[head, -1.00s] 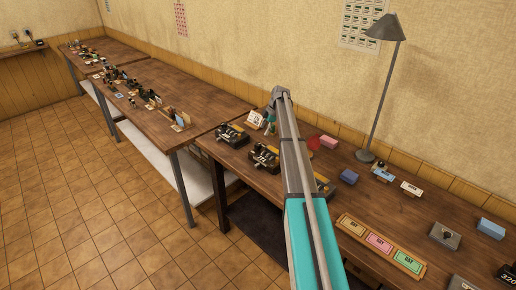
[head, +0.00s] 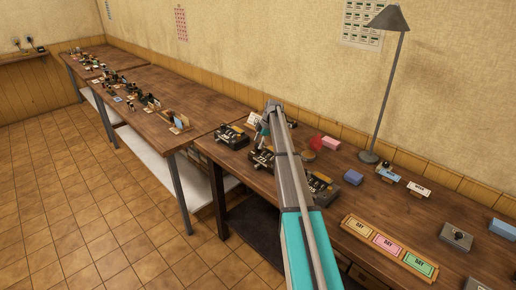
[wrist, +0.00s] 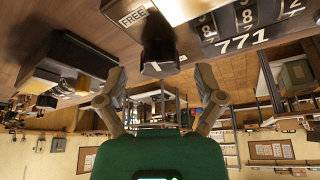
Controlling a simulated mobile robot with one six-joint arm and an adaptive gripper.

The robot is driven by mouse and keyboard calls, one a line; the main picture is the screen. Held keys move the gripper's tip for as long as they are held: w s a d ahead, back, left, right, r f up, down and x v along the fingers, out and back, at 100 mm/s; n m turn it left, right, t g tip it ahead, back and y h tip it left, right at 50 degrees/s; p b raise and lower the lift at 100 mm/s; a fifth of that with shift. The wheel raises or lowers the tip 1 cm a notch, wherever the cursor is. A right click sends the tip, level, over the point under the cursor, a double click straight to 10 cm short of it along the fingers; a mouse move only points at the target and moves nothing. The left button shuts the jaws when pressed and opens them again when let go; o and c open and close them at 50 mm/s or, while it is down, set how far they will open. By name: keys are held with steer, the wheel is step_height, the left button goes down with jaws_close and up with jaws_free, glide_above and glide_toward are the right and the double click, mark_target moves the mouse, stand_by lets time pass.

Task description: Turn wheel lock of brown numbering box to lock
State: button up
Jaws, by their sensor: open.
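Several dark numbering boxes stand in a row on the near table in the head view: one at the left (head: 232,136), a middle one (head: 261,158) partly behind my arm, and one right of my arm (head: 320,187). I cannot tell for sure which is the brown one. In the wrist view, a box with white digit wheels and "771" (wrist: 240,38) is at the upper right. A dark knob-like part (wrist: 158,48) beside a "FREE" label (wrist: 132,17) lies ahead of my gripper (wrist: 160,88). The gripper is open, its fingers apart and nothing visibly held.
A lamp (head: 370,156), blue block (head: 353,177), pink block (head: 330,143), and tray of DAY cards (head: 345,222) are on the near table (head: 400,212). A red item (head: 315,141) is near the arm. Another cluttered table stands left.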

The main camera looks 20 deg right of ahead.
steer(key=shift+a+f, duration=0.15)
steer(key=shift+f, duration=0.15)
steer(key=c, duration=1.1)
steer(key=shift+c, duration=0.2)
